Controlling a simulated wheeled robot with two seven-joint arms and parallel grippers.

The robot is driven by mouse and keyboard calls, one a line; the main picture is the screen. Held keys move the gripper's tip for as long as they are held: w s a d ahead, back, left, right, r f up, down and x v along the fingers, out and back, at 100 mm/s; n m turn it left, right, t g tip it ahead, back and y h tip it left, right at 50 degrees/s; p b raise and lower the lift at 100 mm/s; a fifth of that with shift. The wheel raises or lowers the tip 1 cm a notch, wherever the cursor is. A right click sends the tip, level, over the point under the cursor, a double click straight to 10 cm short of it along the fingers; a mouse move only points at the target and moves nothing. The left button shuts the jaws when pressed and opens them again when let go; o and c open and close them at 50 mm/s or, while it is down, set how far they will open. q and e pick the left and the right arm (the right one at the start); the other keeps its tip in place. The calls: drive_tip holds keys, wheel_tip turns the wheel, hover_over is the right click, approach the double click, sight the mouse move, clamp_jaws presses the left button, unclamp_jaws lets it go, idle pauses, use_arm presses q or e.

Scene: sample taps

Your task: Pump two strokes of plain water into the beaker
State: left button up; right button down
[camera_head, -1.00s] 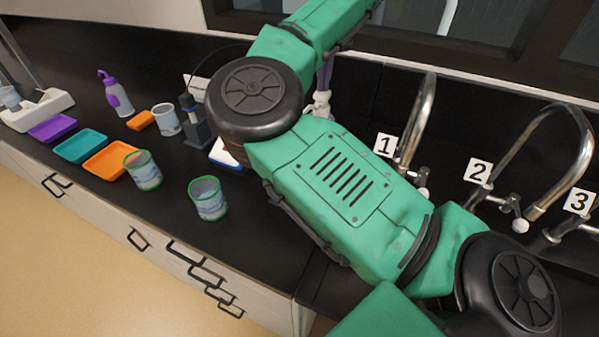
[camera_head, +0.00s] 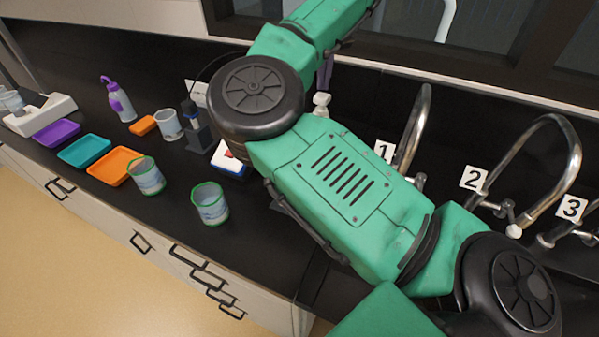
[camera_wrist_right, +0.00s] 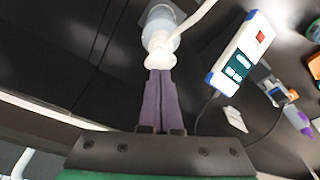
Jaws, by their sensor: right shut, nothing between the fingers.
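A pump bottle with a white pump head (camera_wrist_right: 160,50) and a clear, pale body stands under my right gripper (camera_wrist_right: 160,74) in the right wrist view. The purple fingers are shut, empty, with their tips at the pump head; I cannot tell whether they touch it. In the head view, the white pump top (camera_head: 321,102) shows behind my green arm, which hides most of the bottle. Two green-rimmed beakers (camera_head: 147,177) (camera_head: 210,204) stand near the front of the counter. A grey-rimmed beaker (camera_head: 167,124) stands farther back. My left gripper is not in view.
Purple, teal and orange trays (camera_head: 113,166) lie at the left. A purple squeeze bottle (camera_head: 118,100) stands behind them. A white box with a red button (camera_wrist_right: 240,55) lies beside the pump bottle. Numbered curved taps (camera_head: 415,135) line the right side.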

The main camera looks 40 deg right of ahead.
drive_tip(key=shift+f, duration=0.1)
drive_tip(key=shift+f+b, duration=1.1)
drive_tip(key=shift+f, duration=0.15)
drive_tip(key=shift+r, duration=0.1)
drive_tip(key=shift+r+p, duration=1.15)
drive_tip(key=shift+r, duration=0.1)
wheel_tip(320, 180, up, 6)
drive_tip(key=p, duration=0.5)
